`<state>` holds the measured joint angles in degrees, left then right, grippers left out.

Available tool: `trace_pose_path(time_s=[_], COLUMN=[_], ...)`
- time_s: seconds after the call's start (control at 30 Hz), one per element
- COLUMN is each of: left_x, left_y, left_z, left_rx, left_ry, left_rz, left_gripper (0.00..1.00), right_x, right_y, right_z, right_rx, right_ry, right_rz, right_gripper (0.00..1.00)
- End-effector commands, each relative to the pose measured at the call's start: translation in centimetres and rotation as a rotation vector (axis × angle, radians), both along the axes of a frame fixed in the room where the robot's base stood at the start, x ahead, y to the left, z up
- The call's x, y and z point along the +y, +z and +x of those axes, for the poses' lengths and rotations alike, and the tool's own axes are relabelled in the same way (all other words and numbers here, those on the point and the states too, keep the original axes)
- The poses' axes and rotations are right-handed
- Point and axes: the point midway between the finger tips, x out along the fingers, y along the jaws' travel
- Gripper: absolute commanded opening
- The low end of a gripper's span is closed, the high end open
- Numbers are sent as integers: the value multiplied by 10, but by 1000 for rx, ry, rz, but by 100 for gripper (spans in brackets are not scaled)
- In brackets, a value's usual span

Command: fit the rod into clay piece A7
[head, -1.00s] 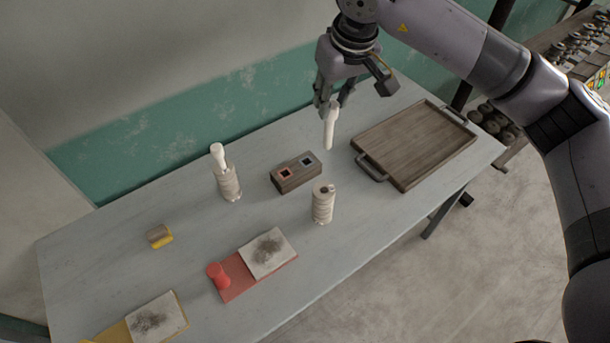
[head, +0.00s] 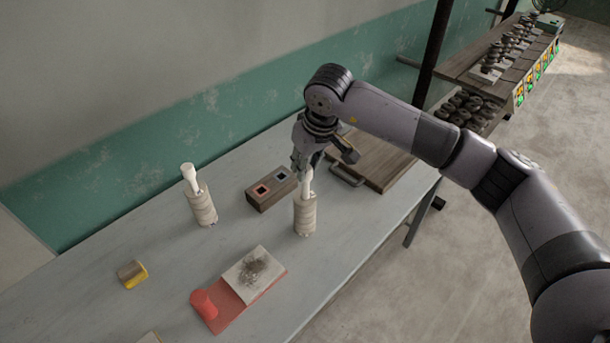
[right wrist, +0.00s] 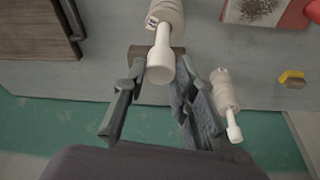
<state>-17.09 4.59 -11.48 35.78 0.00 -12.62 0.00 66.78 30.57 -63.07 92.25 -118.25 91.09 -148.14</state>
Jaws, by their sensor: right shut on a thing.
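My right gripper (head: 306,170) is shut on a white rod (head: 308,184) with a thick rounded end. The rod points down at a pale ridged clay cylinder (head: 305,216) that stands upright on the table. In the right wrist view the rod (right wrist: 161,45) has its thin end at the top of the clay cylinder (right wrist: 171,12). I cannot tell how deep it is in. The cylinder has a small blue mark that I cannot read, so I cannot confirm it is A7. My left gripper is not in view.
A second clay cylinder (head: 202,207) with its own white rod (head: 190,176) stands to the left. A two-hole block (head: 259,199) and a wooden tray (head: 385,165) are near the gripper. A red board (head: 218,316) with a stained white tile (head: 254,270) and a yellow-brown block (head: 132,274) lie in front.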

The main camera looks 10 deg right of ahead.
Motion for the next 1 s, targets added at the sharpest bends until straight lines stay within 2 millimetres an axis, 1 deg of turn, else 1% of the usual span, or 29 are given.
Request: trace_pose_path(time_s=[0.03, 0.1, 0.3, 0.33, 0.6, 0.87, 1.0], left_x=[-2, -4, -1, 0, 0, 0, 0], left_y=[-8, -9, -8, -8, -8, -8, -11], left_z=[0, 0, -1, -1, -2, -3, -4], left_rx=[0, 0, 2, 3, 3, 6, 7], left_ry=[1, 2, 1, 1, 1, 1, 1], left_rz=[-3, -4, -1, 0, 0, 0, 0], left_gripper=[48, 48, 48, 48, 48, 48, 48], right_x=[-2, -3, -3, -3, -3, -3, -4], right_y=[-13, -19, -18, -18, -18, -18, -12], right_z=[1, 2, 3, 3, 3, 3, 2], right_rx=[2, 1, -1, -1, -1, 0, -3], right_ry=[0, 2, 4, 4, 4, 4, 3], right_rz=[-2, -1, -1, -1, -1, -1, -1], right_gripper=[0, 0, 0, 27, 45, 46, 46])
